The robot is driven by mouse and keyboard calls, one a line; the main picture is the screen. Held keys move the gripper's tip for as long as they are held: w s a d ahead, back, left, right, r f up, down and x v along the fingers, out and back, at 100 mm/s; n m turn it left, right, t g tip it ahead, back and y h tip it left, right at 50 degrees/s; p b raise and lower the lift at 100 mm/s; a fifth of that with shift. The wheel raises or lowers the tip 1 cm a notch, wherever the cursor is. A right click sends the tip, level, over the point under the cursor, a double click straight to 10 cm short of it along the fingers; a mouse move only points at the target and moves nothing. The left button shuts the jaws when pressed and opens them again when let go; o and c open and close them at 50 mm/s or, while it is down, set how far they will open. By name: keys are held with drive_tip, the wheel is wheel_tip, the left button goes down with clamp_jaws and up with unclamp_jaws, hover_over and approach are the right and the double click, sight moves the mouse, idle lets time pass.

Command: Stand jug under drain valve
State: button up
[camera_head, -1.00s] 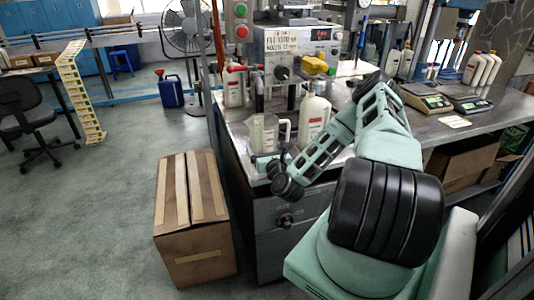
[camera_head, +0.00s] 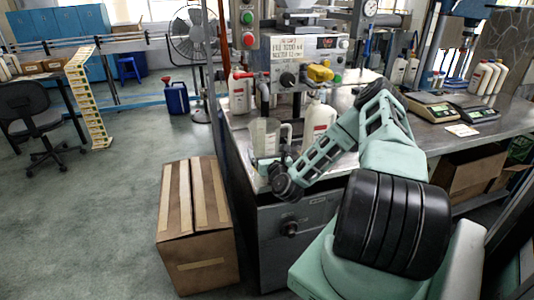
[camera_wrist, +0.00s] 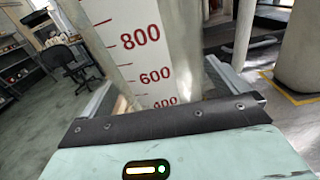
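A clear measuring jug (camera_head: 264,138) with a handle on its right side stands upright at the bench's front left corner. In the wrist view, the jug (camera_wrist: 150,50) fills the middle, its red marks reading 800, 600 and 400. My gripper (camera_head: 272,166) is low in front of the jug. In the wrist view my gripper (camera_wrist: 162,88) has its fingers wide apart, one on each side of the jug; a small gap shows on the left. Contact is not clear. Dark nozzles hang under the control box (camera_head: 305,50), above and behind the jug; I cannot tell which is the drain valve.
A white bottle (camera_head: 319,121) stands close right of the jug, and another bottle with a red top (camera_head: 240,93) stands behind left. A yellow lever (camera_head: 320,74) sticks out above. A cardboard box (camera_head: 196,225) stands on the floor left of the bench (camera_head: 449,140).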

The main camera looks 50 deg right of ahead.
drive_tip(key=b+v, duration=0.1)
drive_tip(key=v, duration=1.6)
drive_tip(key=shift+s, duration=0.25)
